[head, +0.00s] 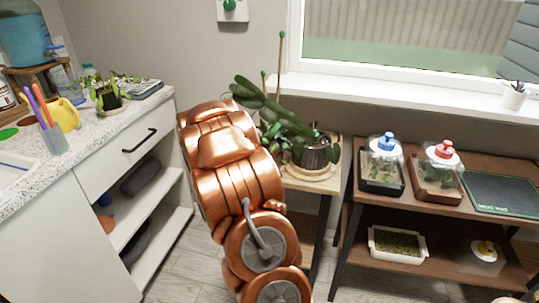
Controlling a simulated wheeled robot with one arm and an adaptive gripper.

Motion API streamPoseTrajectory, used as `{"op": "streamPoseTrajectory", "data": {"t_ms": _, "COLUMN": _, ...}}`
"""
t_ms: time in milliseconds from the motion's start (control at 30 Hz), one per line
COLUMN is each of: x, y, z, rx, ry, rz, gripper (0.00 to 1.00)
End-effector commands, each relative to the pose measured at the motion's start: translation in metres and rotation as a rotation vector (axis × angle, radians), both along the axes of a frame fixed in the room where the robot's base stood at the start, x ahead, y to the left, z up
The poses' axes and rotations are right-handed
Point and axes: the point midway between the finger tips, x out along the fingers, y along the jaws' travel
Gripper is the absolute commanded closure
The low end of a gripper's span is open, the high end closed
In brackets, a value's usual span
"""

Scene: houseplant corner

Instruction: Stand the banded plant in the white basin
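My copper-coloured arm fills the middle of the head view; my gripper is not visible. Behind the arm, a large leafy plant (262,103) with thick green segments and tall stakes grows near a dark, shiny pot (316,154) on a round pale saucer. A smaller plant in a dark pot (109,100) stands on the left counter. I cannot make out a band on either plant. A white, basin-like rim (14,172) shows at the left edge of the counter, partly cut off. A white tray (397,244) with greenish contents sits on the right lower shelf.
The counter (82,150) also holds a cup of coloured pens (52,138) and a yellow watering can (66,113). Two clear-domed boxes (382,165) (437,172) and a dark green mat (502,194) occupy the right shelf top. Grey floor shows between the furniture.

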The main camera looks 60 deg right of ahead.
Motion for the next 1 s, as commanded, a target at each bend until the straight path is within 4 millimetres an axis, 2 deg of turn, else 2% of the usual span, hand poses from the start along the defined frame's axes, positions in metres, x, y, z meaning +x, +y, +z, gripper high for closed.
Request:
{"op": "streamPoseTrajectory", "data": {"t_ms": 67, "x": 0.001, "y": -0.009, "z": 0.001, "rx": -0.001, "ry": 0.0, "rz": 0.0, "gripper": 0.79}}
{"op": "streamPoseTrajectory", "data": {"t_ms": 167, "x": 0.001, "y": -0.008, "z": -0.006, "rx": 0.0, "ry": 0.001, "rz": 0.001, "gripper": 0.79}}
{"op": "streamPoseTrajectory", "data": {"t_ms": 600, "x": 0.001, "y": -0.007, "z": -0.009, "rx": 0.0, "ry": 0.001, "rz": 0.001, "gripper": 0.79}}
{"op": "streamPoseTrajectory", "data": {"t_ms": 633, "x": 0.001, "y": -0.007, "z": -0.009, "rx": 0.0, "ry": 0.001, "rz": 0.001, "gripper": 0.19}}
{"op": "streamPoseTrajectory", "data": {"t_ms": 800, "x": 0.001, "y": -0.007, "z": -0.009, "rx": 0.0, "ry": 0.001, "rz": 0.001, "gripper": 0.02}}
{"op": "streamPoseTrajectory", "data": {"t_ms": 1000, "x": 0.001, "y": -0.007, "z": -0.01, "rx": 0.001, "ry": 0.001, "rz": 0.001, "gripper": 0.0}}
